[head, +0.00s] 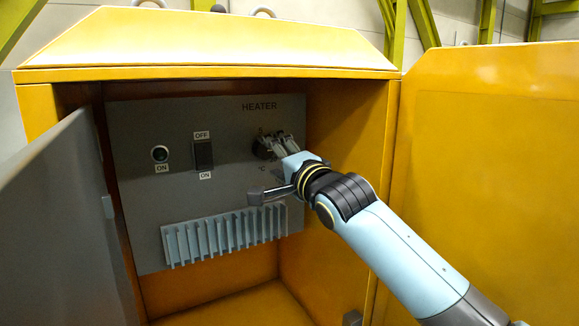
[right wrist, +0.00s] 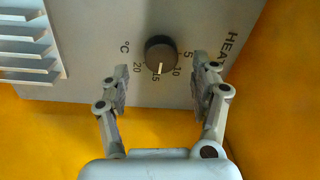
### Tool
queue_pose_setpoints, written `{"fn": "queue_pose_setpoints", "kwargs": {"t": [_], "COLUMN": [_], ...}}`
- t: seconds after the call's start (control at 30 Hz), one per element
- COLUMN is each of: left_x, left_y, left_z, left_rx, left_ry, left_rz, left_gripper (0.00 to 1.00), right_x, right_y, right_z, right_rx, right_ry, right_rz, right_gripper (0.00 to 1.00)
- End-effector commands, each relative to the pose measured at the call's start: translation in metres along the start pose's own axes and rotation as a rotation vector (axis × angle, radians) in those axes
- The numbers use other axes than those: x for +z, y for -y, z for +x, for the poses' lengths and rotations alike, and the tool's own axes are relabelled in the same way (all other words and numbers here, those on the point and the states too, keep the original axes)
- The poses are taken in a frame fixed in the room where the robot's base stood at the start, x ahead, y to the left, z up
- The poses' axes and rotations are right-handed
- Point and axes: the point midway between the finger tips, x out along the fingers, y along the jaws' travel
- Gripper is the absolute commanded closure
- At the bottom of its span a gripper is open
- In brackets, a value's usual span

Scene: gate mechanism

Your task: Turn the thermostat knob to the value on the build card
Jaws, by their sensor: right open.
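The dark round thermostat knob (right wrist: 161,51) sits on the grey heater panel (head: 135,125). Its white pointer mark points at about 15 on a scale showing 5, 10, 15 and 20 °C. My right gripper (right wrist: 160,64) is open, with one finger on each side of the knob and a visible gap to both. In the head view my right gripper (head: 273,146) is in front of the knob, below the HEATER label, and hides most of it and its scale. My left gripper is not in view. No build card shows.
The panel also carries a black OFF/ON switch (head: 203,155), a round ON lamp (head: 160,154) and a finned heat sink (head: 225,235) below. The yellow cabinet (head: 345,130) has side walls close to my arm. A grey door (head: 65,215) stands open at left.

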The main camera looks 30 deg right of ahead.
Motion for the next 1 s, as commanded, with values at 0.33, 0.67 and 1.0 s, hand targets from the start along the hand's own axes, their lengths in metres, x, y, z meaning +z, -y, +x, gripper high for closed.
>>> {"fn": "queue_pose_setpoints", "kwargs": {"t": [0.33,0.67,1.0], "left_x": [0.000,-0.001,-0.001], "left_y": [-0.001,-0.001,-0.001], "left_z": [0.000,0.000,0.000], "left_rx": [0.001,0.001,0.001], "left_ry": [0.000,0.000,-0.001], "left_rz": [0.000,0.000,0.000], "left_gripper": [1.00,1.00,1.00], "right_x": [0.000,0.000,0.000], "right_y": [-0.001,0.000,0.000], "right_z": [-0.072,-0.086,-0.086], "right_rx": [0.002,0.000,0.000], "right_ry": [0.001,0.000,0.000], "right_rz": [-0.002,0.000,0.000], "right_gripper": [0.36,0.36,0.36]}}
